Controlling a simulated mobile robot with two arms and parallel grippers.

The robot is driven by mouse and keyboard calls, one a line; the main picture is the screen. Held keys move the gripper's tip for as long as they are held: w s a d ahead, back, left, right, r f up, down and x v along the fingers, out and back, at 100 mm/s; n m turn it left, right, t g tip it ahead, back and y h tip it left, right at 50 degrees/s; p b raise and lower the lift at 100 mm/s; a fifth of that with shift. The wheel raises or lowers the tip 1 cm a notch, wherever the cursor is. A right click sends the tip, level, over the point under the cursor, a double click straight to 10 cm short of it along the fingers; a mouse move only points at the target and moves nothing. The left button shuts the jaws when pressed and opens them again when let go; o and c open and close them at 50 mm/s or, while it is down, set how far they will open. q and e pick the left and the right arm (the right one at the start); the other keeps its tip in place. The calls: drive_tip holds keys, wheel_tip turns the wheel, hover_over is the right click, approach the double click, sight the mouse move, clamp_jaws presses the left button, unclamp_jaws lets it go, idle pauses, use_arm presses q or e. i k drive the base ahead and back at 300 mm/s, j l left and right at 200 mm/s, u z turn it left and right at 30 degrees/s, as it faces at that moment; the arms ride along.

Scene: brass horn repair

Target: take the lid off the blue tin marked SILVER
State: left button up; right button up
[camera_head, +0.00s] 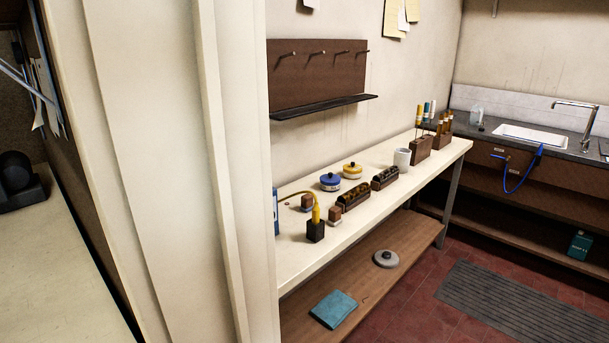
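A small round tin with a blue lid (330,181) sits on the white bench top, towards the wall. Its lid is on, and its marking is too small to read. A similar tin with a yellow lid (353,169) stands just behind it to the right. Neither of my grippers shows in the head view, so nothing is seen near the tins.
A cream wall edge (215,170) stands between me and the white bench (320,245). Wooden blocks (353,196), a yellow-nozzled black holder (315,231) and a white cup (402,160) stand near the tins.

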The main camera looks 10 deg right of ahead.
sight(330, 178)
drive_tip(key=i+l+u, duration=0.15)
drive_tip(key=l+u, duration=0.3)
drive_tip(key=l, duration=0.55)
drive_tip(key=l+u, duration=0.45)
drive_tip(key=l, duration=1.15)
drive_tip(key=k+l, duration=0.1)
drive_tip(key=l, duration=0.55)
drive_tip(key=l+u, duration=0.1)
drive_tip(key=l, duration=0.55)
drive_tip(key=k+l, duration=0.15)
drive_tip(key=l, duration=0.45)
drive_tip(key=l+u, duration=0.1)
drive_tip(key=l, duration=0.55)
drive_tip(key=k, duration=0.05)
